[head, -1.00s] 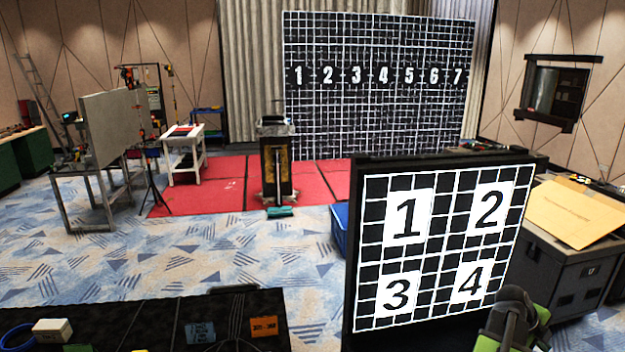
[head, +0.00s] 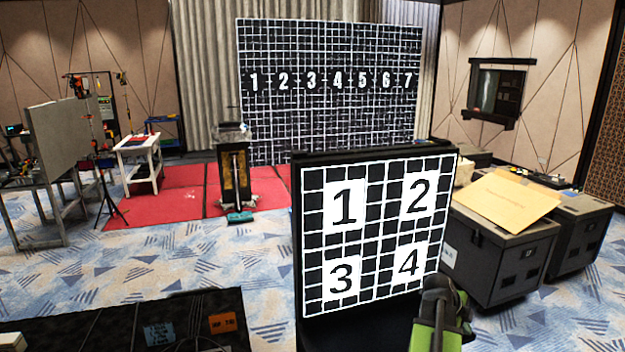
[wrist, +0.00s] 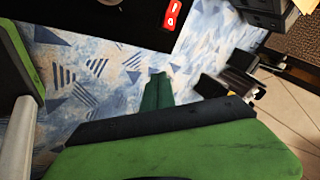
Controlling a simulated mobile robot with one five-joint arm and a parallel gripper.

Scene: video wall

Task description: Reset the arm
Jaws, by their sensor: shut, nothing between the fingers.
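My gripper (wrist: 157,92) shows in the wrist view as a dark green, narrow tip beyond a broad green and black body. It is shut, with nothing held, and carpet lies behind it. In the head view, a green and dark grey part of my arm stands at the lower right, in front of the right lower corner of a black panel (head: 375,232) with a white grid and the numbers 1 to 4. I cannot tell from the head view whether they touch.
Dark cases (head: 500,258) with a cardboard sheet (head: 508,201) stand at the right. A dark table (head: 105,325) is at the lower left. A large numbered grid wall (head: 330,125) stands at the back. Patterned carpet (head: 190,258) is open at centre left.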

